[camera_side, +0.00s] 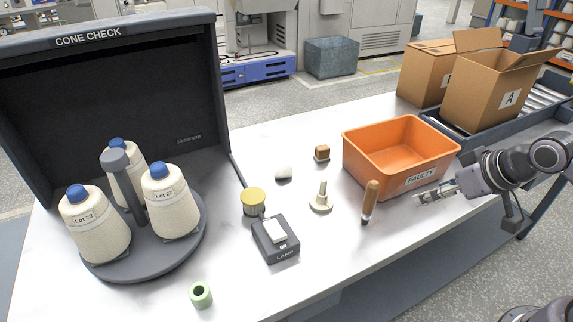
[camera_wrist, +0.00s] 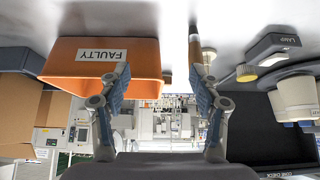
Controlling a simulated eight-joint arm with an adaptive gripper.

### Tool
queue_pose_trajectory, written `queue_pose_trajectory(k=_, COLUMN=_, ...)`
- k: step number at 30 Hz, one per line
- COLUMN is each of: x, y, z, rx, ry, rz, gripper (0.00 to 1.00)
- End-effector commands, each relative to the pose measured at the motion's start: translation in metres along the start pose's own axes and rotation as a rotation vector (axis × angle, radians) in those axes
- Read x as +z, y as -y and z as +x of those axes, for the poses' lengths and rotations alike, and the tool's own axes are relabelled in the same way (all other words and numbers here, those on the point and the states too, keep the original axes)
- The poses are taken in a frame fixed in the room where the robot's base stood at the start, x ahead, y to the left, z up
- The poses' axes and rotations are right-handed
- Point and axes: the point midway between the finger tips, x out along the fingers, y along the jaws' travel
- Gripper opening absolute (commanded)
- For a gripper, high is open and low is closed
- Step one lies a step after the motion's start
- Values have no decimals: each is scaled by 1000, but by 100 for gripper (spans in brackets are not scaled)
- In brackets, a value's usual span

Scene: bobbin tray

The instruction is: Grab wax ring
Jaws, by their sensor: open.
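The wax ring appears to be the small pale green ring (camera_side: 200,295) with a dark hole, standing on the white table near its front edge, at the lower left of the side view. I cannot make it out in the wrist view. My gripper (camera_side: 424,196) is at the right, just in front of the orange bin and far from the ring. In the wrist view my gripper (camera_wrist: 163,85) has its two fingers spread wide with nothing between them.
The orange FAULTY bin (camera_side: 420,178) is beside my gripper. A wooden-handled tool (camera_side: 370,200) stands left of it. A pale spindle (camera_side: 321,200), lamp switch box (camera_side: 275,239) and yellow-topped round piece (camera_side: 254,202) lie toward the ring. Thread cones (camera_side: 172,202) stand on a grey turntable (camera_side: 150,267).

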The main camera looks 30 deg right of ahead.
Motion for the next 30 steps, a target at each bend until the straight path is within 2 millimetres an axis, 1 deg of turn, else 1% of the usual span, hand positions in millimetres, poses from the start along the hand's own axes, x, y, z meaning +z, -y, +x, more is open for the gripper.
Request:
queue_pose_trajectory(k=2, x=0, y=0, z=0, rx=-1, ry=0, rz=-1, gripper=64)
queue_pose_trajectory(k=5, x=-6, y=5, z=-1, rx=-9, ry=9, rz=-22, gripper=64)
queue_pose_trajectory(k=8, x=-22, y=16, z=-4, rx=-30, ry=32, rz=-76, gripper=64)
queue_pose_trajectory(k=11, x=-45, y=36, z=-6, rx=-62, ry=68, rz=-164, gripper=64)
queue_pose_trajectory(k=15, x=-78, y=72, z=-5, rx=-112, ry=124, rz=-304, gripper=64)
queue_pose_trajectory(k=17, x=-90, y=88, z=-4, rx=-133, ry=146, rz=-364, gripper=64)
queue_pose_trajectory(k=20, x=-108, y=118, z=0, rx=-167, ry=184, rz=-465, gripper=64)
queue_pose_trajectory(k=21, x=-115, y=130, z=1, rx=-181, ry=198, rz=-506, gripper=64)
queue_pose_trajectory(k=23, x=-124, y=150, z=5, rx=-201, ry=219, rz=-566, gripper=64)
queue_pose_trajectory(k=24, x=-128, y=164, z=7, rx=-215, ry=233, rz=-608, gripper=64)
queue_pose_trajectory(k=26, x=-135, y=184, z=11, rx=-235, ry=253, rz=-670, gripper=64)
queue_pose_trajectory(k=27, x=-138, y=199, z=13, rx=-248, ry=267, rz=-711, gripper=64)
queue_pose_trajectory(k=29, x=-142, y=221, z=18, rx=-268, ry=287, rz=-773, gripper=64)
queue_pose_trajectory(k=30, x=-143, y=236, z=21, rx=-282, ry=299, rz=-816, gripper=64)
